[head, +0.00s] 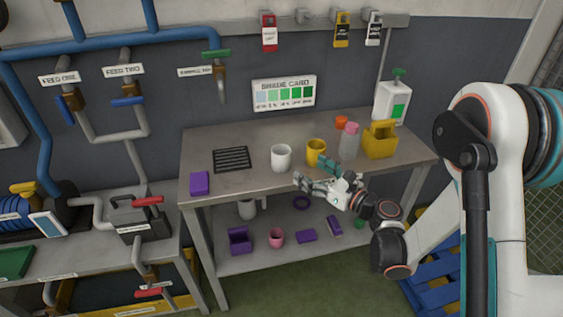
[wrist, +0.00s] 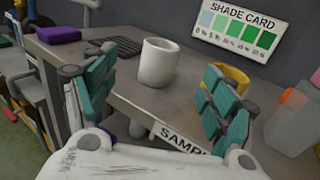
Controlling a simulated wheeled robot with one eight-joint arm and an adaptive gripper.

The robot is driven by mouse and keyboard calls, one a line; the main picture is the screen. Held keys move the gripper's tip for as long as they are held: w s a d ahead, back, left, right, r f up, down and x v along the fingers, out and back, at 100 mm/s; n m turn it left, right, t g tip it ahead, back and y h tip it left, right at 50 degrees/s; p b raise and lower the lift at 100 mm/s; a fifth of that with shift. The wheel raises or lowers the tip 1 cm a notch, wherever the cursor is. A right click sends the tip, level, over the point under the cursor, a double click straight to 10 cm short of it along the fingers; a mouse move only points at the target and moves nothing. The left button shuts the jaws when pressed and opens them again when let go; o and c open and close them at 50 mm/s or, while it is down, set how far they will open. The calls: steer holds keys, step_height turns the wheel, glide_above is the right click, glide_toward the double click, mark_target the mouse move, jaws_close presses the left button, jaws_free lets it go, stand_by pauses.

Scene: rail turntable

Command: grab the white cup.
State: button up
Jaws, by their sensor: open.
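The white cup (head: 281,158) stands upright on the grey metal table (head: 235,142), left of the yellow cup (head: 315,152). My gripper (head: 318,184) is at the table's front edge, to the right of and nearer than the white cup in the head view. In the wrist view the white cup (wrist: 156,63) stands beyond and between the two teal-padded fingers of my gripper (wrist: 152,95). The fingers are spread wide, empty and apart from the cup. The yellow cup (wrist: 236,75) is partly hidden behind the right finger.
A clear bottle with a pink cap (head: 350,142) and a yellow caddy (head: 380,140) stand to the right. A black grate (head: 231,159) and a purple block (head: 200,183) lie to the left. A lower shelf (head: 260,258) holds several purple items and a pink cup (head: 276,237).

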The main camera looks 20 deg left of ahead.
mark_target(287, 155)
steer(key=b+x, duration=0.1)
steer(key=x, duration=0.7)
steer(key=shift+a+f, duration=0.1)
steer(key=shift+a, duration=0.05)
steer(key=shift+w+b+x, duration=0.2)
steer(key=shift+b+x, duration=1.15)
steer(key=shift+x, duration=1.3)
steer(key=shift+c, duration=0.6)
steer(key=c, duration=1)
